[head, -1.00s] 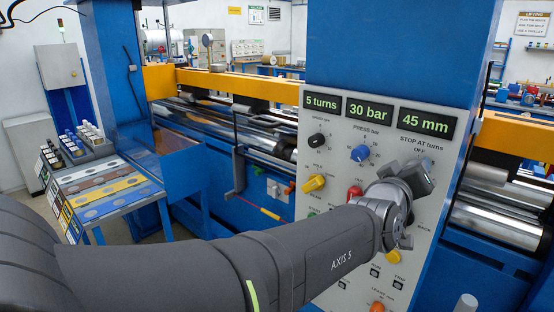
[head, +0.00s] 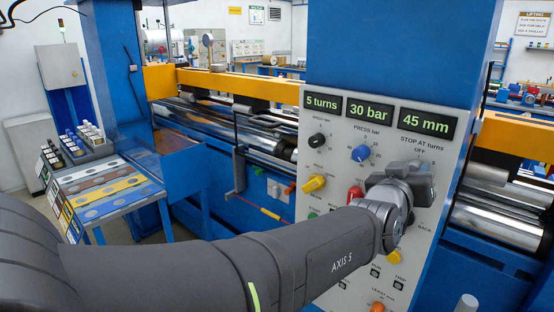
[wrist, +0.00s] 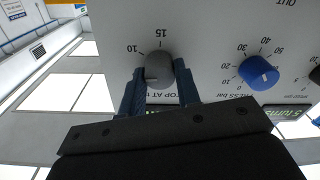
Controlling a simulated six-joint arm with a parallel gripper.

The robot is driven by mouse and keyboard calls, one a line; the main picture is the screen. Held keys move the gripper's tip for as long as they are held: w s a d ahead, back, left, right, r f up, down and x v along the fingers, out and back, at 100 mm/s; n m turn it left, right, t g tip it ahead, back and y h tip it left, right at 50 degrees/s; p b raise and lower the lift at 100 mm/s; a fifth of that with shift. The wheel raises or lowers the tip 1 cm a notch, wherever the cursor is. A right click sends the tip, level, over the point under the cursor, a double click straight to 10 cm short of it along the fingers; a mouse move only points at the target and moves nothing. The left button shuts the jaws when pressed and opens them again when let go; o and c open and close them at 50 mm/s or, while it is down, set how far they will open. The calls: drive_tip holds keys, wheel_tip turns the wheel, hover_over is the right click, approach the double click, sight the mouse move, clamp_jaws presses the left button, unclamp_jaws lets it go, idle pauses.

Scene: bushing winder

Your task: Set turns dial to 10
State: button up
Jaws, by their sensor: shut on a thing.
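The grey turns dial (wrist: 158,70) is on the panel in the wrist view, with the numbers 10 and 15 printed at its upper left and above. My gripper (wrist: 161,84) has its two blue fingers on either side of the dial and is shut on it. I cannot clearly read where the dial's pointer stands. In the head view my gripper (head: 412,186) is against the panel below the STOP AT turns label and hides the dial. The turns display (head: 322,103) reads 5 turns.
The control panel (head: 338,146) also carries displays of 30 bar and 45 mm. Near my gripper are a blue press knob (head: 360,153), a black knob (head: 316,141), a yellow knob (head: 314,183) and a red control (head: 355,193). An orange knob (head: 377,307) is below my arm.

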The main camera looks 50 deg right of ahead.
drive_tip(key=m, duration=0.7)
drive_tip(key=shift+f, duration=0.1)
drive_tip(key=shift+m, duration=0.3)
idle(0.3)
drive_tip(key=o, duration=1)
drive_tip(key=shift+a, duration=0.15)
drive_tip(key=a, duration=1.7)
drive_tip(key=shift+s+a+f, duration=0.1)
drive_tip(key=shift+s+f, duration=0.1)
drive_tip(key=d, duration=1.7)
drive_tip(key=shift+w+r, duration=0.1)
drive_tip(key=shift+r, duration=0.2)
